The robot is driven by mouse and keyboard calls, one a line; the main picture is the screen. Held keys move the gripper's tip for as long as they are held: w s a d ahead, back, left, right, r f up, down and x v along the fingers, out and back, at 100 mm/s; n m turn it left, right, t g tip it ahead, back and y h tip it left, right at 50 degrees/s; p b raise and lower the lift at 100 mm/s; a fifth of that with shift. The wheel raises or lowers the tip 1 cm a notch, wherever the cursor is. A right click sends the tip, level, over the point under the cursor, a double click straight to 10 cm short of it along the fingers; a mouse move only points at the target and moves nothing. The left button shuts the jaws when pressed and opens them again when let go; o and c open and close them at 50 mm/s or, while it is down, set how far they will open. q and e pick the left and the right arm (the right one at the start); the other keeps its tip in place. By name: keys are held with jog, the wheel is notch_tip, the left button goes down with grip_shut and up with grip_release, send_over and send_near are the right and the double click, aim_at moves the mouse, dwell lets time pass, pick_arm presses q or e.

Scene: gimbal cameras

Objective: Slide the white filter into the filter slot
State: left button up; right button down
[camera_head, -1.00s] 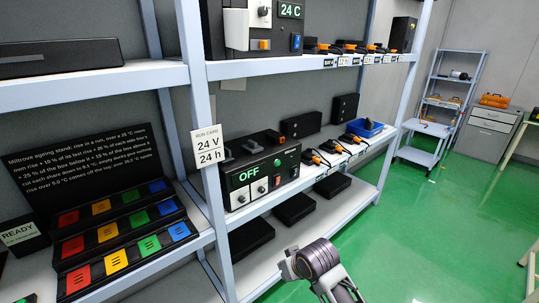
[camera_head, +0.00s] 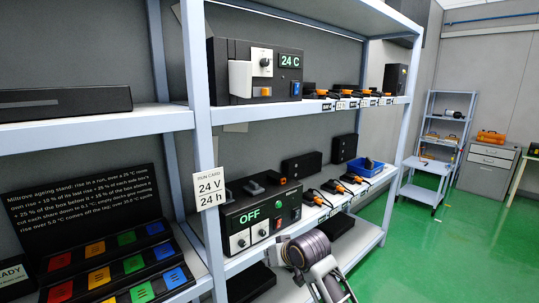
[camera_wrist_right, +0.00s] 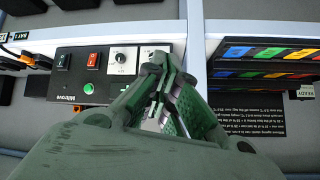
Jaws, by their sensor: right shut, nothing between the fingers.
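A white upright panel (camera_head: 239,78), which may be the white filter, stands at the left front of the black 24 C unit (camera_head: 283,88) on the upper shelf. I cannot make out an empty filter slot. My right gripper (camera_wrist_right: 163,85) is shut and empty in the wrist view, with its fingertips in front of the lower black unit's panel (camera_wrist_right: 95,62). In the head view my right arm comes up from the bottom, before the lower shelf; its fingertips cannot be made out there. My left gripper is out of view.
The lower unit (camera_head: 262,217) shows OFF. A run card (camera_head: 208,188) hangs on the shelf post. A blue bin (camera_head: 366,168) and orange-ended cables sit farther right.

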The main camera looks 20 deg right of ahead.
jog(key=w+r+m+t+y, duration=0.1)
jog(key=w+r, duration=0.3)
jog(key=r, duration=0.5)
jog(key=w+r+t, duration=0.2)
jog(key=w+r, duration=0.2)
jog(key=r, duration=0.6)
jog(key=w+r+m+t+y, duration=0.1)
jog(key=w+r, duration=0.3)
jog(key=r, duration=0.5)
notch_tip(320, 180, up, 16)
jog(key=d+f+t+y, duration=0.1)
jog(key=d+t, duration=0.1)
jog(key=m+t+y, duration=0.1)
jog(key=t, duration=0.1)
send_near(236, 78)
jog(key=s+d+r, duration=0.3)
jog(key=s+r, duration=0.2)
jog(key=shift+w+f, duration=0.1)
jog(key=shift+f, duration=0.1)
jog(key=shift+w, duration=0.15)
jog(key=p+x, duration=0.2)
jog(key=x, duration=0.3)
jog(key=shift+w+a, duration=0.15)
jog(key=shift+w, duration=0.2)
jog(key=shift+x, duration=1.9)
